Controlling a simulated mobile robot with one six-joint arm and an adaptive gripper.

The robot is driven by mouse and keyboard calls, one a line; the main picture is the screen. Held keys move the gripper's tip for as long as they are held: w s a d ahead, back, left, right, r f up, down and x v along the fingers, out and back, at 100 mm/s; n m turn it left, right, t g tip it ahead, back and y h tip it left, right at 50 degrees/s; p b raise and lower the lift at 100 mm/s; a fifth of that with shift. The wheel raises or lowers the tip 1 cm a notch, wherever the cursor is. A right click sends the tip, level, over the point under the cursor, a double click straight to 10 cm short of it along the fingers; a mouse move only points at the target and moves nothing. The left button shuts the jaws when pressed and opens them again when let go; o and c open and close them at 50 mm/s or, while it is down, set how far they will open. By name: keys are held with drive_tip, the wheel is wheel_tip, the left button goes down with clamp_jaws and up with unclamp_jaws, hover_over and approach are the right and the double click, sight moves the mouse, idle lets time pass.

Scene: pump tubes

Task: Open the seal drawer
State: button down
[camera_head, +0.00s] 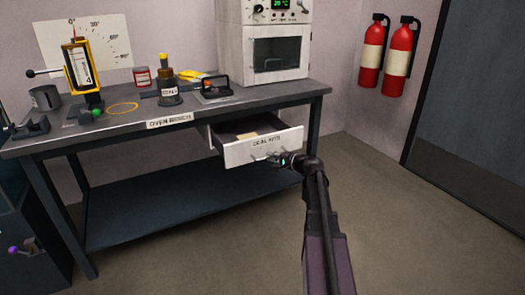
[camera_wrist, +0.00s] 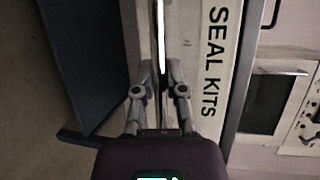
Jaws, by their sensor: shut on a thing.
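The seal drawer (camera_head: 258,146), white and labelled SEAL KITS, hangs under the bench top at its right end. It is pulled out, and its inside shows with a pale flat item (camera_head: 246,136) in it. In the wrist view the drawer front (camera_wrist: 211,75) runs up the picture, turned on its side. My gripper (camera_head: 277,157) is at the front of the drawer, shut on the bright bar handle (camera_wrist: 161,40). In the wrist view its fingers (camera_wrist: 161,78) stand on either side of the handle. The handle is mostly hidden in the head view.
Two red extinguishers (camera_head: 371,55) hang on the wall at right. The floor (camera_head: 400,225) before the drawer is clear.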

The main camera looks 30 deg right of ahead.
drive_tip(key=s, duration=0.8)
drive_tip(key=shift+s, duration=0.15)
drive_tip(key=shift+d, duration=0.1)
drive_tip(key=c, duration=0.7)
unclamp_jaws()
